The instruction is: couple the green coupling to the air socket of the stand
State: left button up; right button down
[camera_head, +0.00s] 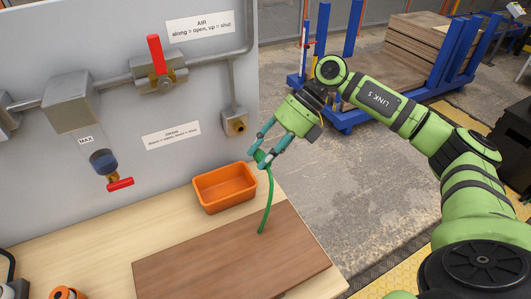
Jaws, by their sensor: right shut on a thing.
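My right gripper (264,150) is shut on the green coupling (259,156), which is small and partly hidden by the fingers. A green hose (268,200) hangs from it to the brown board. The air socket (239,126) is a brass fitting on a grey box at the right edge of the grey stand panel (200,105). The coupling is below and right of the socket in the picture and looks apart from it. The red air valve handle (156,55) points up, across the pipe. My left gripper is out of view.
An orange bin (225,187) stands on the pale bench below the socket. The brown board (220,262) lies in front of it. A drain valve with a red handle (120,184) hangs below a bowl at left. A blue rack (350,115) stands on the floor behind my right arm.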

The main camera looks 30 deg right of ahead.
jog(key=shift+r, duration=0.1)
jog(key=shift+w+p, duration=0.45)
jog(key=shift+w, duration=0.55)
jog(key=shift+w+d, duration=0.15)
jog(key=shift+w, duration=1.75)
jog(key=shift+m+p, duration=0.3)
jog(key=shift+p, duration=0.3)
jog(key=shift+w+d, duration=0.15)
jog(key=shift+w, duration=1.35)
jog(key=c, duration=0.7)
grip_release()
